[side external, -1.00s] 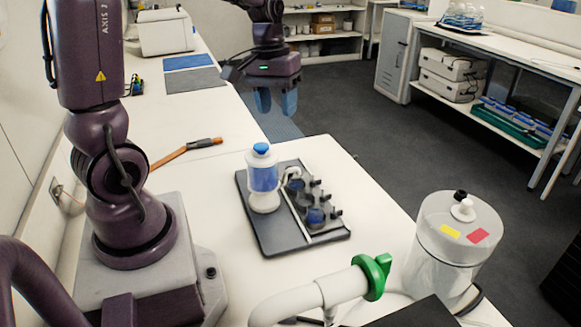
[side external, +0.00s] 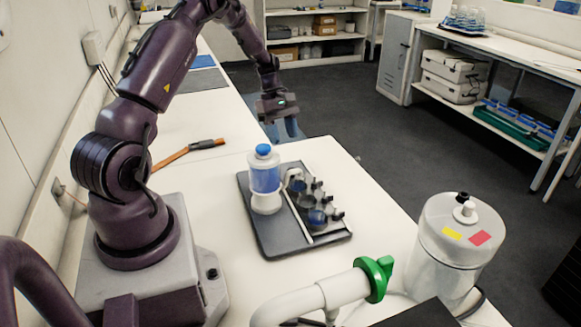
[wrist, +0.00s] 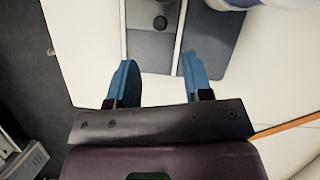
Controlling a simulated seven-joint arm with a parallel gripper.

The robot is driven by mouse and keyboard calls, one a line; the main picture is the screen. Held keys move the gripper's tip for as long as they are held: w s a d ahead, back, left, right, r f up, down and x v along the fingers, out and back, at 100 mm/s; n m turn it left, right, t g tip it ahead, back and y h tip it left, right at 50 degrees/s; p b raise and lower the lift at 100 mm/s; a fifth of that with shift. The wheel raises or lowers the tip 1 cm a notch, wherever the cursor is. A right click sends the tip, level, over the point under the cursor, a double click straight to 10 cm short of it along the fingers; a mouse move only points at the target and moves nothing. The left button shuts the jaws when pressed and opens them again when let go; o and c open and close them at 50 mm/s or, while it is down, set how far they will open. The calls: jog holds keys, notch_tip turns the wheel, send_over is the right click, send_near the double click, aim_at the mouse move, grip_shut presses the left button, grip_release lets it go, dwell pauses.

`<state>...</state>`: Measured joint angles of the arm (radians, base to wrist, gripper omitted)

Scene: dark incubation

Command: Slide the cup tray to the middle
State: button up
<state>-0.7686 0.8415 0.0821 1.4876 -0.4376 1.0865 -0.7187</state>
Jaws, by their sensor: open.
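The cup tray (side external: 272,236) is a dark grey flat tray on the white bench, with a pale dividing strip. Several small dark-topped cups (side external: 317,218) stand along its right side. A white bottle with a blue band and blue cap (side external: 265,178) stands on its left part. My gripper (side external: 286,131) is open and empty, beyond the tray's far end in the side view. In the wrist view, the blue fingers of my gripper (wrist: 158,78) are apart, and their tips overlap the near edge of the tray (wrist: 206,45). Contact cannot be told.
An orange-and-black strap-like tool (side external: 188,152) lies on the bench left of the tray. The bench's right edge is close to the tray.

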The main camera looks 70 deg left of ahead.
aim_at(291, 168)
jog(key=x, duration=0.9)
jog(key=shift+d+f, duration=0.15)
jog(key=shift+f, duration=0.05)
grip_shut()
